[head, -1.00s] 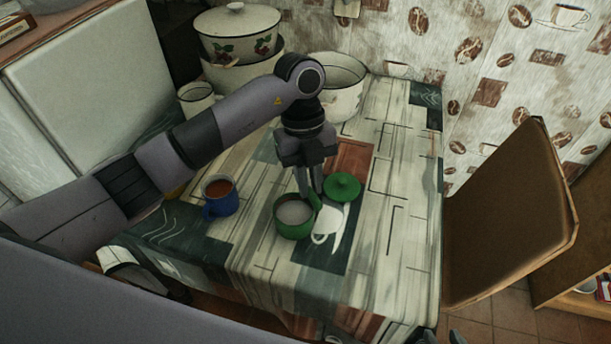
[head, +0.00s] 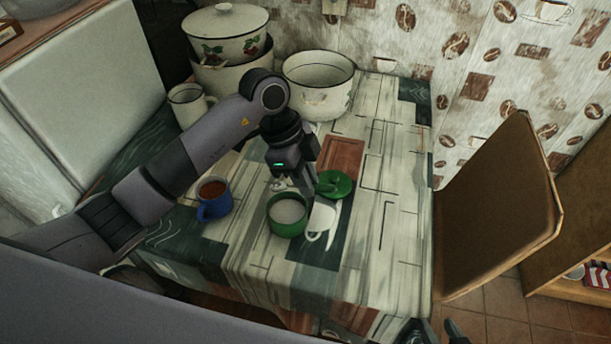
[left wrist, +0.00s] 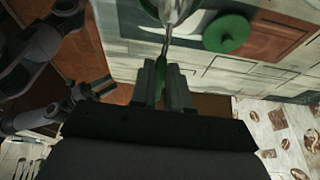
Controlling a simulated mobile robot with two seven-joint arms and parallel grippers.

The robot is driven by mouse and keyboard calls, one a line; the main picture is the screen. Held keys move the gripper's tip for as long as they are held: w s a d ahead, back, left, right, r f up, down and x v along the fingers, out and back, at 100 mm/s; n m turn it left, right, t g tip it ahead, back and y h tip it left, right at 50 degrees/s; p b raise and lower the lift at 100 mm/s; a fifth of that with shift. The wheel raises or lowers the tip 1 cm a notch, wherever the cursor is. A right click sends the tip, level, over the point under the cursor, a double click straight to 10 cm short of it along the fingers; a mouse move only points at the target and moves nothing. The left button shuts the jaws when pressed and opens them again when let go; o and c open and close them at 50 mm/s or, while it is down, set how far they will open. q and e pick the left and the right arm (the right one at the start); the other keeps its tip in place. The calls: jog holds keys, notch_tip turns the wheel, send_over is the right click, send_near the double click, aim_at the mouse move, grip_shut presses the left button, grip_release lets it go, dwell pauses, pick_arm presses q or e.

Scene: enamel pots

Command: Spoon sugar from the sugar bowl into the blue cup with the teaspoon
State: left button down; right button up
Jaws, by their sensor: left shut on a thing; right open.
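The sugar bowl (head: 287,222) is green with white sugar inside and stands on the table. The blue cup (head: 215,206), holding a brown drink, stands to its left. My left gripper (head: 305,188) is just behind the sugar bowl, its fingers partly hidden in the head view. It is shut on the green handle of the teaspoon; the shiny spoon head (left wrist: 176,12) shows beyond the fingertips in the left wrist view, near the bowl's green rim. I cannot tell whether it touches sugar. My right gripper (head: 435,333) is open and empty at the bottom edge, off the table.
The green lid (head: 337,184) lies behind and right of the sugar bowl. A white pot (head: 320,100), stacked lidded pots (head: 228,45) and a white mug (head: 187,105) stand at the back. A brown chair (head: 500,215) is at the right. The table's right side is clear.

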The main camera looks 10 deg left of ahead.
aim_at(293, 187)
pick_arm(q)
jog(key=shift+a+f+h, duration=0.15)
jog(key=shift+f+h, duration=0.05)
jog(key=shift+h, duration=0.1)
jog(key=a+f+h, duration=0.1)
jog(key=h, duration=0.1)
jog(key=a+f+h, duration=0.1)
jog(key=h, duration=0.1)
jog(key=shift+a+n, duration=0.2)
jog(key=shift+n, duration=0.1)
jog(key=shift+h, duration=0.3)
notch_tip(293, 187, down, 6)
jog(key=b, duration=0.7)
jog(key=shift+b, duration=0.35)
notch_tip(293, 187, up, 6)
jog(key=p, duration=0.7)
jog(key=shift+w+r, duration=0.1)
jog(key=shift+d+y+p, duration=0.3)
jog(key=shift+y+p, duration=0.3)
jog(key=shift+p, duration=0.05)
jog(key=shift+d+y, duration=0.25)
jog(key=shift+y, duration=0.25)
jog(key=y, duration=0.1)
jog(key=d+y, duration=0.1)
jog(key=y, duration=0.1)
jog(key=d+y, duration=0.1)
jog(key=shift+d+f+y, duration=0.15)
jog(key=shift+f+y, duration=0.15)
jog(key=shift+y, duration=0.1)
